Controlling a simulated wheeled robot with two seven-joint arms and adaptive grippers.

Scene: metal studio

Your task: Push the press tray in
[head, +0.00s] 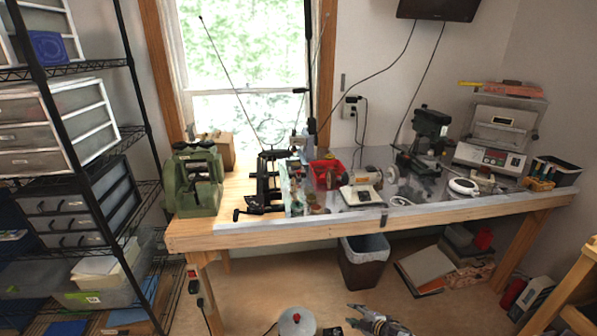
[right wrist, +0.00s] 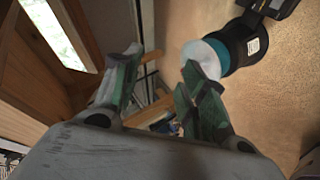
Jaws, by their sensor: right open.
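Several machines stand on the wooden workbench, and I cannot tell for certain which one is the press with the tray. A green machine (head: 193,180) stands at the bench's left end. A pale machine (head: 495,136) with a control panel and an orange-topped upper part stands at the right end. No pulled-out tray can be made out clearly. My right gripper (head: 357,316) is low in front of the bench, well away from both machines. In the right wrist view its two fingers (right wrist: 160,68) are apart with nothing between them. My left gripper is not in view.
The workbench (head: 300,235) holds a dark drill press (head: 425,145), a red bin (head: 327,174) and small tools. A wire shelf (head: 140,140) with drawers stands left. A waste bin (head: 364,262) and boxes are under the bench. The floor before it is mostly clear.

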